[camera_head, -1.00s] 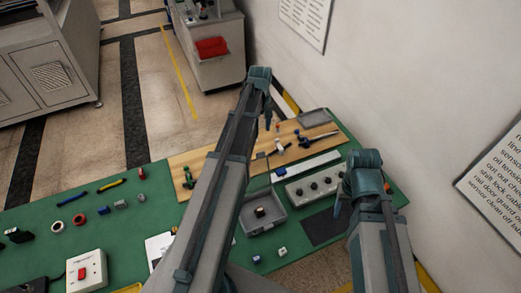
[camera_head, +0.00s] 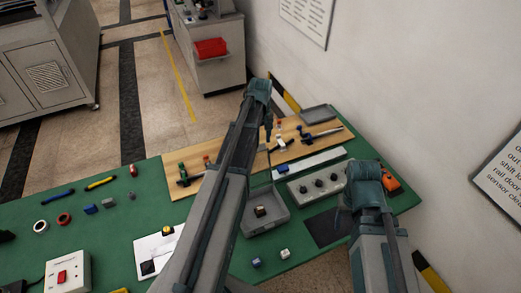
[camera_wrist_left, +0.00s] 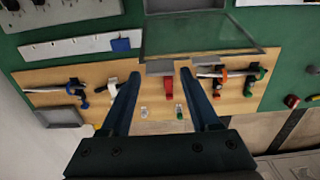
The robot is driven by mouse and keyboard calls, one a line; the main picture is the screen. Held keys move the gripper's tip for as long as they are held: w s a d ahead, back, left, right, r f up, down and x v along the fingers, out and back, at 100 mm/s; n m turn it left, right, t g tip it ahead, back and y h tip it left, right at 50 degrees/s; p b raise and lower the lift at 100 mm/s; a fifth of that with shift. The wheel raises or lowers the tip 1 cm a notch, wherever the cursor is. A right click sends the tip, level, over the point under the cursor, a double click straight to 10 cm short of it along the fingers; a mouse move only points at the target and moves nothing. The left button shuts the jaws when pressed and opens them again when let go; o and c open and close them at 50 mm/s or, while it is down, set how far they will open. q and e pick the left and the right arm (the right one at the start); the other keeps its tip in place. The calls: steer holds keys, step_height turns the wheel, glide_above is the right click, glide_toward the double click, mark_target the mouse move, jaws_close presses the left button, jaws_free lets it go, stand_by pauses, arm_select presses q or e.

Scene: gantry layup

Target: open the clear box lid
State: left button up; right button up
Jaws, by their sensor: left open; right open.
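The grey box (camera_head: 250,224) sits on the green table with a small dark and tan part inside. Its clear lid (camera_wrist_left: 195,36) shows in the left wrist view as a see-through, dark-rimmed panel. The lid seems raised from the box's far edge. In the head view my left arm hides part of it. My left gripper (camera_wrist_left: 160,74) is open and empty, beyond the box over the wooden board. Its fingers (camera_head: 268,132) point down, apart from the lid. My right gripper (camera_head: 343,222) is open at the right, above the dark mat.
A wooden board (camera_head: 188,158) holds clamps and small parts. A white strip (camera_head: 312,160) and a grey panel with knobs (camera_head: 318,184) lie right of the box. An orange item (camera_head: 390,180) is near my right arm. A switch box (camera_head: 68,274) stands at the front left.

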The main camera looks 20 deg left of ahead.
arm_select(q)
step_height(320, 180, down, 2)
steer(key=shift+f+b, duration=0.1)
steer(key=shift+b, duration=0.55)
jaws_close()
steer(key=shift+s+d, duration=0.1)
stand_by(0.9)
